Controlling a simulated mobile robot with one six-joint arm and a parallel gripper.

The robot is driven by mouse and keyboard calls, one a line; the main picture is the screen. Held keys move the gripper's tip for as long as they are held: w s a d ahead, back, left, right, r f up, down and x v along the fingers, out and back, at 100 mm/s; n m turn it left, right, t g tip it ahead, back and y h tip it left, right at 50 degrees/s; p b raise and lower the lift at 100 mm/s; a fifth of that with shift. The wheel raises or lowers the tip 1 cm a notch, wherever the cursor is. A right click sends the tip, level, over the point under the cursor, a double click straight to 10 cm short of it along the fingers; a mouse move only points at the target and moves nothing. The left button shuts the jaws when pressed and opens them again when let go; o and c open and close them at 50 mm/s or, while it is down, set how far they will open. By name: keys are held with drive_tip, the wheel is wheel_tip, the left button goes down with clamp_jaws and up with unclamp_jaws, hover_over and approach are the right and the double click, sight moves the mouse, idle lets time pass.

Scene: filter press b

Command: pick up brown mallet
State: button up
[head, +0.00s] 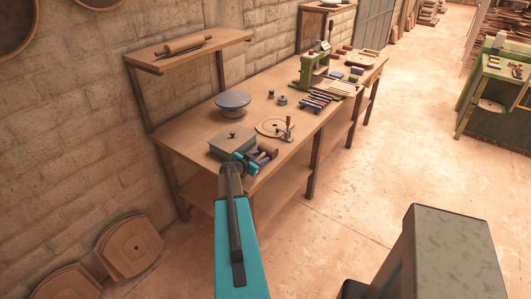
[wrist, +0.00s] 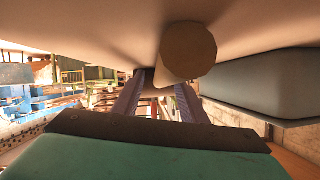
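The brown mallet (head: 268,150) lies at the near front corner of the long wooden bench, right of a grey-green box. Its round tan end (wrist: 188,52) shows large in the wrist view, just beyond my fingertips. My gripper (head: 254,161) is at the bench corner, very close to the mallet. In the wrist view its two dark ridged fingers (wrist: 160,92) stand apart, with a tan part of the mallet showing in the gap. I cannot tell whether they touch it. My gripper and arm hide part of the mallet in the head view.
The grey-green box (head: 232,141) is close on the left; it also shows in the wrist view (wrist: 262,85). A round board (head: 275,127) with a small tool and a grey domed turntable (head: 232,101) stand behind. A green press (head: 314,70) is farther along. Open floor lies right.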

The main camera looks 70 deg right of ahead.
idle(0.4)
clamp_jaws()
drive_tip(key=shift+r, duration=0.2)
drive_tip(key=shift+r+b, duration=1.05)
drive_tip(key=shift+r, duration=0.15)
drive_tip(key=shift+a+r, duration=0.15)
drive_tip(key=shift+r, duration=0.2)
drive_tip(key=s+a+b, duration=0.1)
drive_tip(key=a+b, duration=0.1)
drive_tip(key=a, duration=0.2)
drive_tip(key=s+a+r+b, duration=0.1)
drive_tip(key=a, duration=0.3)
drive_tip(key=s+a+b, duration=0.1)
drive_tip(key=a+b, duration=0.1)
drive_tip(key=a, duration=0.3)
drive_tip(key=shift+s+r+b, duration=0.15)
drive_tip(key=shift+s+b, duration=0.05)
drive_tip(key=shift+b, duration=0.15)
drive_tip(key=shift+r+p, duration=0.15)
drive_tip(key=shift+p, duration=0.9)
